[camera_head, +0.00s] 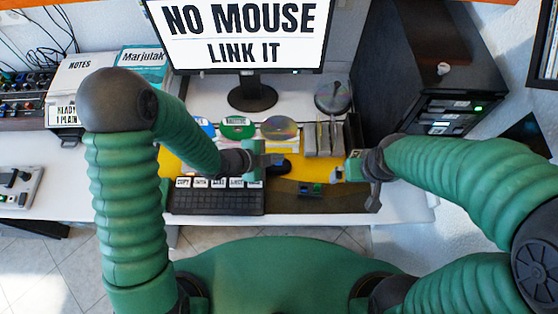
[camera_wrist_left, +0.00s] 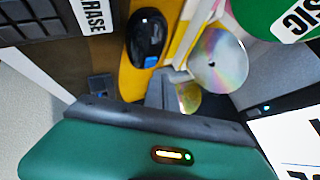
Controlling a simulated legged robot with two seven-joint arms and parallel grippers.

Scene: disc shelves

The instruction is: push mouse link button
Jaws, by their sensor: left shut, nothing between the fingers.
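A black mouse (camera_head: 282,168) lies on the yellow mat just past the tip of my left gripper (camera_head: 274,160). My left gripper (camera_wrist_left: 168,90) is shut and empty, apart from the mouse in that view. I cannot make out a link button on the mouse. The monitor (camera_head: 240,35) reads "NO MOUSE LINK IT". My right gripper (camera_head: 345,172) hangs over the right side of the mat; its fingers are too small to read.
A keyboard (camera_head: 217,202) with labelled keys lies at the front left. Discs, a shiny one (camera_head: 280,128) and a green one (camera_head: 237,128), stand behind the mouse, beside grey cases (camera_head: 324,138). A black tower (camera_head: 430,70) stands at right.

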